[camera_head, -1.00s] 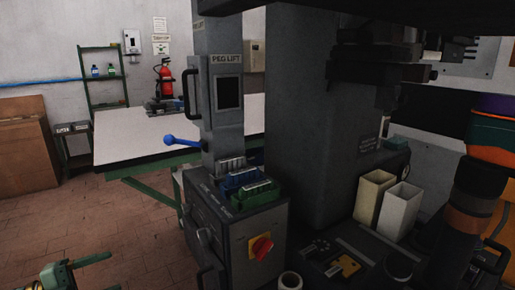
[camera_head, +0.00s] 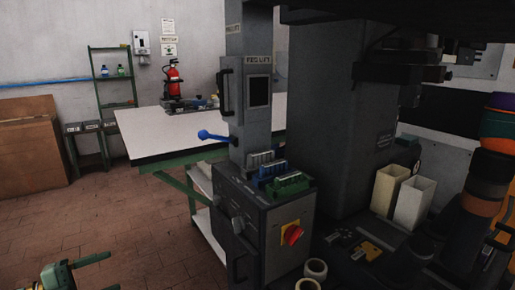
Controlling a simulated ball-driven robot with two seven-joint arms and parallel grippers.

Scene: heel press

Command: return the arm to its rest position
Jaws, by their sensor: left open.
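My left gripper (camera_head: 112,272) shows at the bottom left corner, with green fingers spread apart and nothing between them. It is over the brick floor in the picture, apart from the machine and the table. The rest of my left arm is cut off by the frame edge. My right gripper is not in view.
The grey peg lift cabinet (camera_head: 259,232) with a red knob (camera_head: 292,235) stands at the centre, beside a large dark press (camera_head: 325,120). A white-topped table (camera_head: 150,132) stands behind. A brown wooden crate (camera_head: 28,150) is far left. The brick floor (camera_head: 120,215) at left is clear.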

